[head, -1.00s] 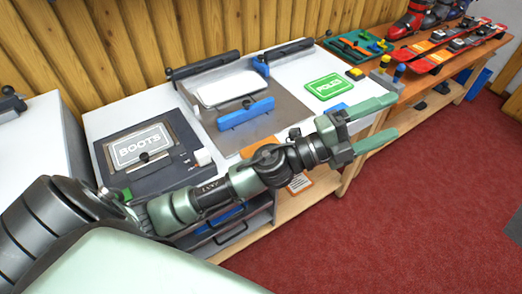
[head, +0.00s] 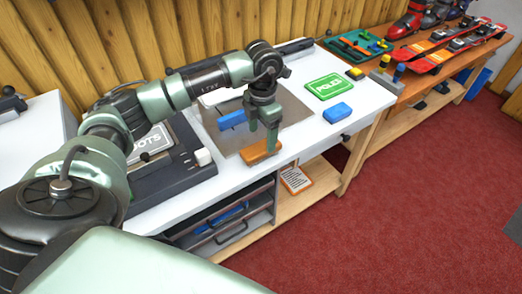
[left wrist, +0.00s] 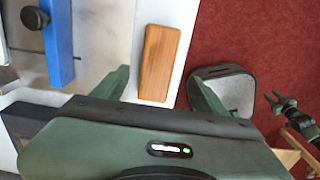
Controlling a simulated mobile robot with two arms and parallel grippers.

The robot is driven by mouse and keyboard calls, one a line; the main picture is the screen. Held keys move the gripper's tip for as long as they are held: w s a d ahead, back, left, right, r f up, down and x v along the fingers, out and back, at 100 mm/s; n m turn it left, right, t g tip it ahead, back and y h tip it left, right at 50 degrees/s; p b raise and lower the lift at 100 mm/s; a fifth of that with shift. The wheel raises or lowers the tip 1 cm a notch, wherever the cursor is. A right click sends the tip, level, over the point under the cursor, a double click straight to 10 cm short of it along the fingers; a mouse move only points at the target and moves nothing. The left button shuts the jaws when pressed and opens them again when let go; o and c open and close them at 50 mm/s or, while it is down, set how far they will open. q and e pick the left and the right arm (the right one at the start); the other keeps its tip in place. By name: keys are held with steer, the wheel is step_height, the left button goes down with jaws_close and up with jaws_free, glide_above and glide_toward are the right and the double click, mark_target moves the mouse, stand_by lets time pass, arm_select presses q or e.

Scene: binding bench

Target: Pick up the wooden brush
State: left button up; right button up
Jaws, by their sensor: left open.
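The wooden brush (head: 259,152) is a plain orange-brown block lying near the front edge of the white bench. In the left wrist view the brush (left wrist: 160,60) lies lengthwise between my two fingers, close to the bench edge. My left gripper (head: 262,137) points down above the brush, open and empty. In the wrist view its green fingers (left wrist: 158,90) stand apart, one on each side of the brush's near end. Whether they touch it I cannot tell. In the head view a finger hides part of the brush.
A blue bar (head: 232,119) stands on the grey plate (head: 292,110), left of the brush. A blue block (head: 338,112) and a green POLES sign (head: 328,87) lie to the right. Drawers (head: 225,217) are below. Red floor (head: 400,210) lies beyond the bench edge.

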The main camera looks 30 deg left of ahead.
mark_target(261, 146)
arm_select(q)
steer(key=f, duration=0.2)
steer(key=f+p, duration=0.1)
steer(key=f, duration=0.2)
steer(key=shift+a+f+p, duration=0.3)
steer(key=shift+p, duration=0.05)
steer(key=shift+w+f, duration=0.1)
steer(key=shift+f, duration=0.35)
steer(key=shift+c, duration=0.3)
steer(key=c, duration=1.5)
